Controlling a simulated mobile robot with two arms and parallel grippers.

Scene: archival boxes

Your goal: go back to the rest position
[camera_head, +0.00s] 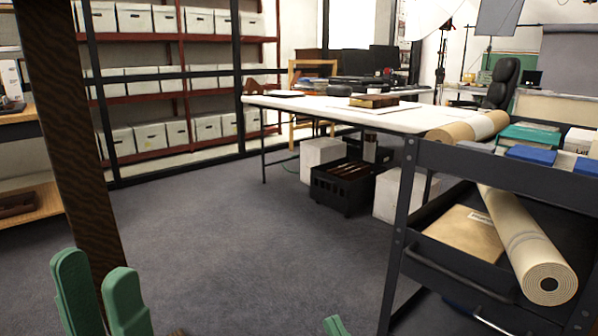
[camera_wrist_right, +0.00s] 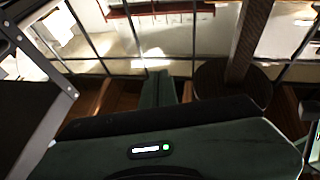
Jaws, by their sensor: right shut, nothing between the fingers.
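My left gripper (camera_head: 97,280) shows at the lower left of the head view as two green fingers pointing up. A gap separates them, and nothing is seen between them. My right gripper shows in the head view only as a green fingertip (camera_head: 335,326) at the bottom edge. In the right wrist view my right gripper (camera_wrist_right: 158,78) has its green fingers together, with nothing held.
A dark cart (camera_head: 480,166) with rolled sheets (camera_head: 530,250) and boxes stands close on the right. A white table (camera_head: 330,112) stands beyond. Racks of white boxes (camera_head: 135,75) line the back left. A brown post (camera_head: 65,130) rises at left. Grey floor (camera_head: 240,230) lies clear between.

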